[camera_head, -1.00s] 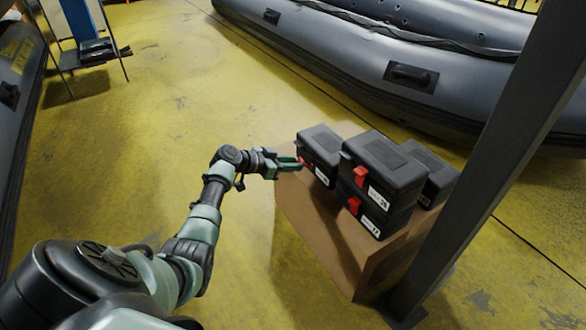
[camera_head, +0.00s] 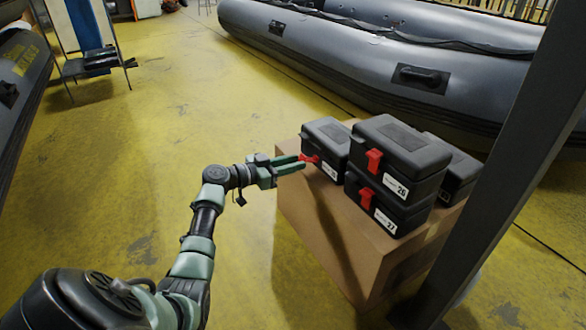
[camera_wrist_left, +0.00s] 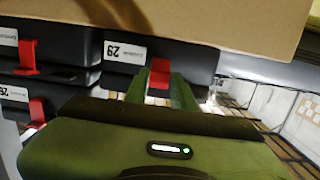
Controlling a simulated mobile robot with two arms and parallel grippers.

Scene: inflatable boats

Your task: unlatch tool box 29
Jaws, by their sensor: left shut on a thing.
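Tool box 29 (camera_head: 326,144) is a black case at the left end of a cardboard box top, its white label on the front. Its red latch (camera_head: 310,158) sticks out from the front face. My left gripper (camera_head: 302,163) reaches it from the left, its green fingers shut on the latch. In the left wrist view the red latch (camera_wrist_left: 159,74) sits between the two fingers, beside the 29 label (camera_wrist_left: 125,52). The latch's hinge and exact angle are hard to make out. My right gripper is not in view.
Tool box 26 (camera_head: 400,146) is stacked on tool box 27 (camera_head: 388,210), close right of box 29. Another black case (camera_head: 460,172) stands behind them. The cardboard box (camera_head: 325,240) carries them all. A grey post (camera_head: 500,165) rises at right. Yellow floor (camera_head: 150,150) at left is clear.

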